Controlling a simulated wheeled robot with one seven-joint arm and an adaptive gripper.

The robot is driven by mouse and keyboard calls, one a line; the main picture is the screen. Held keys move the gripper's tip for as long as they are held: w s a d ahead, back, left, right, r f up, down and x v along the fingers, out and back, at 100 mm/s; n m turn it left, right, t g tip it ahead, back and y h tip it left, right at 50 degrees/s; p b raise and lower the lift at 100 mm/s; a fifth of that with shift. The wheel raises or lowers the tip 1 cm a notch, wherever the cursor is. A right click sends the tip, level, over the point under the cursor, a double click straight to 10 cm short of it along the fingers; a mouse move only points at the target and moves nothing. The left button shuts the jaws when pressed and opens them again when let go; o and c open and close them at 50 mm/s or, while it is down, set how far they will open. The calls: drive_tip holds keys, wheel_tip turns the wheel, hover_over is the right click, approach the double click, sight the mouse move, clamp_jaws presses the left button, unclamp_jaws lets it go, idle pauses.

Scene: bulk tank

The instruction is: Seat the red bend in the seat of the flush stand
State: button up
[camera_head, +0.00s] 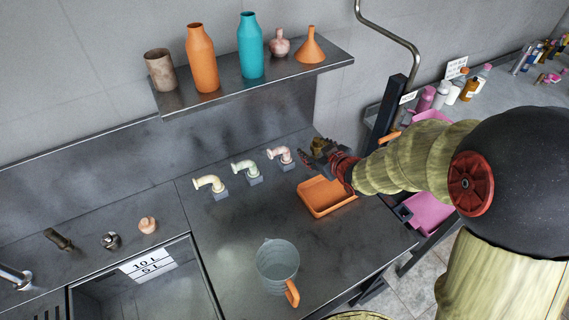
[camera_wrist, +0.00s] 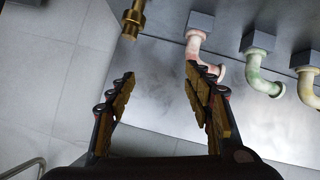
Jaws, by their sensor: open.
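The pale red bend (camera_head: 284,154) is the rightmost of three bends on the steel bench, each at a small grey block. In the wrist view the red bend (camera_wrist: 194,46) is just beyond the tip of the right finger, which hides part of it; I cannot tell whether they touch. My gripper (camera_head: 318,152) is to the right of the red bend in the head view. In the wrist view my gripper (camera_wrist: 160,76) is open, with nothing between its fingers. A brass fitting (camera_wrist: 133,20) is beyond the left finger. I cannot tell which thing is the flush stand.
A green bend (camera_head: 243,167) and a cream bend (camera_head: 208,183) stand left of the red one. An orange tray (camera_head: 318,209) lies in front of my gripper. A clear jug (camera_head: 277,267) stands nearer. A shelf (camera_head: 270,82) with bottles hangs above.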

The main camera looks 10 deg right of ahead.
sight(286, 156)
drive_tip(key=a+f+y, duration=0.1)
drive_tip(key=f, duration=0.1)
drive_tip(key=a+f+n+y, duration=0.1)
drive_tip(key=a+f, duration=0.1)
drive_tip(key=w+a+f+y+b, duration=0.1)
drive_tip(key=f, duration=0.1)
drive_tip(key=shift+w+a+f+n, duration=0.1)
drive_tip(key=shift+a+f+n, duration=0.15)
drive_tip(key=shift+a+n, duration=0.05)
drive_tip(key=shift+w+a+f+y, duration=0.15)
drive_tip(key=shift+a+f+y, duration=0.2)
drive_tip(key=shift+a, duration=0.2)
drive_tip(key=b+x, duration=0.1)
drive_tip(key=x, duration=0.2)
drive_tip(key=b+x, duration=0.1)
drive_tip(key=x, duration=0.3)
drive_tip(key=shift+w+r+b, duration=0.15)
drive_tip(key=shift+w+b, duration=0.15)
drive_tip(key=shift+b, duration=0.05)
drive_tip(key=shift+c, duration=0.2)
drive_tip(key=shift+c, duration=0.6)
drive_tip(key=c, duration=1.1)
clamp_jaws()
